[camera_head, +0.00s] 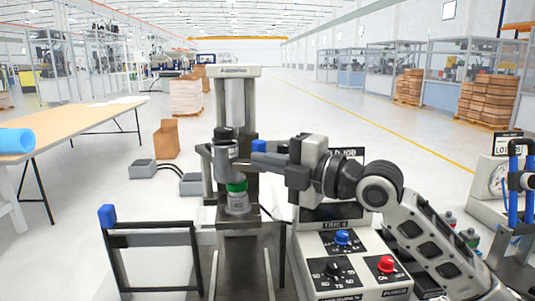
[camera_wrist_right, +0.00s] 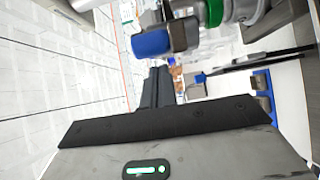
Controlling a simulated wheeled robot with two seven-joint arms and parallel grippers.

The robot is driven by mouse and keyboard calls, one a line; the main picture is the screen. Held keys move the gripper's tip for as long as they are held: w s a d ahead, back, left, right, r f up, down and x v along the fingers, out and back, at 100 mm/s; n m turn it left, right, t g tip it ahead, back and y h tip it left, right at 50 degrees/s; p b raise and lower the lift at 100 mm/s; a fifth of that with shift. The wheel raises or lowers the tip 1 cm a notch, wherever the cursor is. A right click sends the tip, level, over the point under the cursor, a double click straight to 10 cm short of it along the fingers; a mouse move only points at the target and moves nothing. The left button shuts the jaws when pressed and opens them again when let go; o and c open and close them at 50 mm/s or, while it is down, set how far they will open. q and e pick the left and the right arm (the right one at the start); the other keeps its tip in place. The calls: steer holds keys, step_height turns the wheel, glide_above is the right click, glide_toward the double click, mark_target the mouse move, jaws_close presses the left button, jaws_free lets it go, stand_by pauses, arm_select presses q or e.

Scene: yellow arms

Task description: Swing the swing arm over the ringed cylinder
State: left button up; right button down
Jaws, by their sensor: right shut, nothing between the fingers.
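The ringed cylinder (camera_head: 237,203), grey with a green ring, stands on the press base below a grey cylindrical head. Its green ring also shows at the top of the right wrist view (camera_wrist_right: 213,12). The swing arm's blue-tipped end (camera_head: 259,146) shows beside that head; the blue tip is large in the wrist view (camera_wrist_right: 152,43). How the arm sits over the cylinder is partly hidden by my gripper. My right gripper (camera_head: 270,159) is shut and empty, close to the blue tip; I cannot tell whether they touch. My left gripper is out of view.
A control panel (camera_head: 358,262) with blue, red and black knobs stands under my right arm. A blue-cornered dark frame (camera_head: 150,240) stands front left. A wooden table (camera_head: 85,128) with a blue roll is at left. Open floor lies behind the press column (camera_head: 236,100).

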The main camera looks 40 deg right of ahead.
steer(key=shift+w+d, duration=0.15)
steer(key=shift+d, duration=0.05)
